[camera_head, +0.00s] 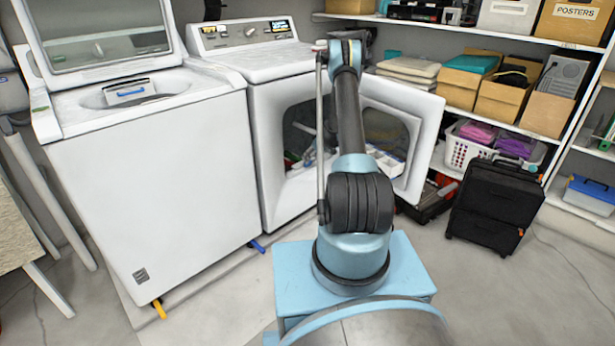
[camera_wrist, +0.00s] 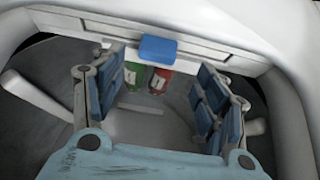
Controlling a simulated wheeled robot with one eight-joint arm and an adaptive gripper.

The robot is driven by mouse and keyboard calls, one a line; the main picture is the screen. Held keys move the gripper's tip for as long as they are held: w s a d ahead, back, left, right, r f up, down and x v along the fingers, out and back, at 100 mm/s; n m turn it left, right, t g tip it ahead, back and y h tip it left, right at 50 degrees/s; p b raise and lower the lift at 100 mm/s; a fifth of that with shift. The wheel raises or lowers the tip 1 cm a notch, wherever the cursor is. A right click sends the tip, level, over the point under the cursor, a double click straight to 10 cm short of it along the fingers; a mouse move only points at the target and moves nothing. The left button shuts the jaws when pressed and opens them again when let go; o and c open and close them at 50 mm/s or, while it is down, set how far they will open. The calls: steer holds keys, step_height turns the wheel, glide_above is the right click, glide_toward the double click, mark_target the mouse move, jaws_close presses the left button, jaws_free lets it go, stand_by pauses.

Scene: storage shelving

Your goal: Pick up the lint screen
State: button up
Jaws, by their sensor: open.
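In the wrist view, a small blue block (camera_wrist: 158,49), which looks like the handle of the lint screen, sits on a pale grey panel at the top middle. The rest of the screen cannot be made out. My gripper (camera_wrist: 172,82) is open, with its blue-padded fingers apart below and to either side of the block, not closed on it. The head view shows my arm reaching to the front-loading dryer (camera_head: 275,63), whose door (camera_head: 428,118) is open; my gripper cannot be clearly made out there.
Green (camera_wrist: 133,76) and red (camera_wrist: 160,80) items show between the fingers. The white rim (camera_wrist: 284,75) curves closely around. A washer (camera_head: 150,170) with raised lid stands left, a blue-handled item (camera_head: 130,91) in its top. Shelves and a black case (camera_head: 493,205) stand right.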

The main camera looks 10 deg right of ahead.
steer(key=shift+x, duration=2.9)
steer(key=shift+w+d, duration=0.1)
steer(key=shift+d, duration=0.05)
steer(key=shift+c, duration=0.6)
steer(key=c, duration=1.4)
steer(key=shift+r, duration=0.15)
